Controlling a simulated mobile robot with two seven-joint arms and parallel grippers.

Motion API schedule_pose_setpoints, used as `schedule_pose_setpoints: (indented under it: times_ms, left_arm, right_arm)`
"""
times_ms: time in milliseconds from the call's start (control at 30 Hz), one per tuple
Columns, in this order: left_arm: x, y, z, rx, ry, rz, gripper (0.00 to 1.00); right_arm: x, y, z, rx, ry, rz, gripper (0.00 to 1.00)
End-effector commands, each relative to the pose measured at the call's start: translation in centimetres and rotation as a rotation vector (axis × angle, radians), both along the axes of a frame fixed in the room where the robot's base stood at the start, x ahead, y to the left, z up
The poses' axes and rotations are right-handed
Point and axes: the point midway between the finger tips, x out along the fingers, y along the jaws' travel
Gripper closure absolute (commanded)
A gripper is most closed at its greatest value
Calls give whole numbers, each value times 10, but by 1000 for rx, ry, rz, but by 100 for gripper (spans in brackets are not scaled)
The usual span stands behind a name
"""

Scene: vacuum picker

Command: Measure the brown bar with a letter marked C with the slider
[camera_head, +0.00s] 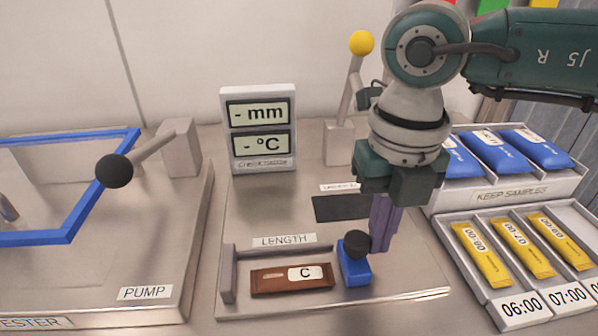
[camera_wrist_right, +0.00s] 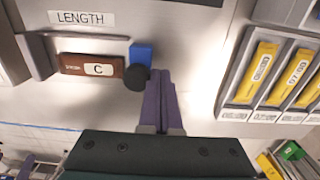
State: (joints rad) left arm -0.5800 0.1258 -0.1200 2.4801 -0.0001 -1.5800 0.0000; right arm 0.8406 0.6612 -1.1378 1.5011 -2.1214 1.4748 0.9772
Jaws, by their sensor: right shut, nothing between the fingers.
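The brown bar marked C (camera_head: 262,281) lies flat in the LENGTH fixture, its left end near the grey end stop (camera_head: 228,274). The blue slider (camera_head: 357,272) with its black knob (camera_head: 355,244) stands just right of the bar's right end; I cannot tell whether they touch. My right gripper (camera_head: 379,247) points down, shut and empty, on the right side of the knob. In the right wrist view, the purple fingertips (camera_wrist_right: 160,72) are close together beside the knob (camera_wrist_right: 136,77), and bar C (camera_wrist_right: 75,64) lies left of the slider (camera_wrist_right: 141,54). My left gripper is not in view.
The display (camera_head: 259,130) shows dashes for mm and °C. A yellow-knobbed lever (camera_head: 361,43) stands behind, and the pump lever's black knob (camera_head: 114,170) is at the left. Trays with blue packets (camera_head: 495,153) and yellow bars (camera_head: 482,256) flank the right.

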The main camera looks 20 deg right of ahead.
Motion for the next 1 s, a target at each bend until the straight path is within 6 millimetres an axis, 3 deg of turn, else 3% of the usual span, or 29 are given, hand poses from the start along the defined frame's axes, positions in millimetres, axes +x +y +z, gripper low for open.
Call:
schedule_pose_setpoints:
  times_ms: [1000]
  left_arm:
    - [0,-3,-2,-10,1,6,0]
  right_arm:
    - [3,9,0,0,-1,1,100]
